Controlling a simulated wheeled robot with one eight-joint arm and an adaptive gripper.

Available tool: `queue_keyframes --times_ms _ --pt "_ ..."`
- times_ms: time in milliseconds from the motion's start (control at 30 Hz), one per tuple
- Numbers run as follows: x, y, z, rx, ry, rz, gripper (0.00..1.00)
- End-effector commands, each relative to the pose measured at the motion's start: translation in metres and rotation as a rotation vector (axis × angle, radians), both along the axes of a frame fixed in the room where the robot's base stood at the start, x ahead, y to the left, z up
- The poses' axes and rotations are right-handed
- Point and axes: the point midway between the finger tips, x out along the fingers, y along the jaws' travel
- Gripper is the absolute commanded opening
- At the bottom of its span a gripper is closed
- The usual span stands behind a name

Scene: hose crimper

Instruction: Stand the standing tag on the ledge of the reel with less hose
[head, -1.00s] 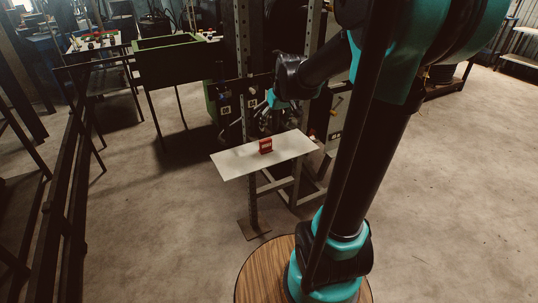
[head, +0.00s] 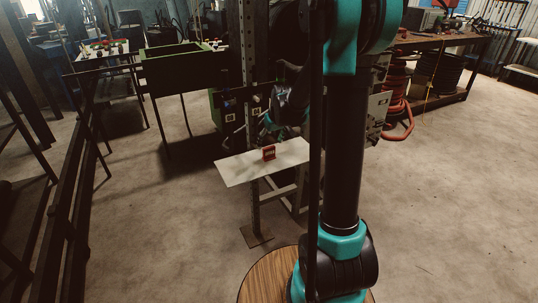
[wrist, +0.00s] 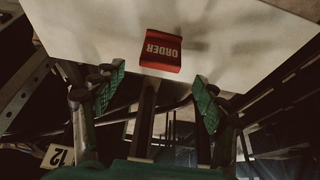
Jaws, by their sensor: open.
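The red standing tag (head: 269,153) stands upright on a white table top. It also shows in the wrist view (wrist: 161,51), with "ORDER" in white letters, upside down there. My gripper (wrist: 157,95) is open and empty, its green pads apart and pointing towards the tag, which lies beyond the fingertips. In the head view my gripper is dark and partly lost behind the table's upright. A red hose coil (head: 394,100) and a dark hose reel (head: 441,73) are at a bench at the back right. My arm partly hides that side; I cannot make out any ledge or compare the hose amounts.
The white table top (head: 236,171) is bare around the tag. A metal upright (head: 249,100) rises beside it. A green bin (head: 178,68) stands back left, and dark rails (head: 62,180) run along the left. The floor on the right is open.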

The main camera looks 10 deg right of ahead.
Motion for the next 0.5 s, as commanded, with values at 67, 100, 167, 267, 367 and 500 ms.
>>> queue_keyframes --times_ms 67,100,167,267,367,500 --pt "0.001 0.0 -0.004 0.0 0.0 0.0 0.72" --pt "0.002 0.001 -0.005 0.0 0.0 0.0 0.72" --pt "0.002 0.001 -0.008 0.0 0.0 0.0 0.72" --pt "0.004 0.001 -0.018 0.0 0.0 0.0 0.72" --pt "0.006 0.001 -0.032 0.0 0.0 0.0 0.72" --pt "0.011 0.003 -0.048 0.0 0.0 0.0 0.72"
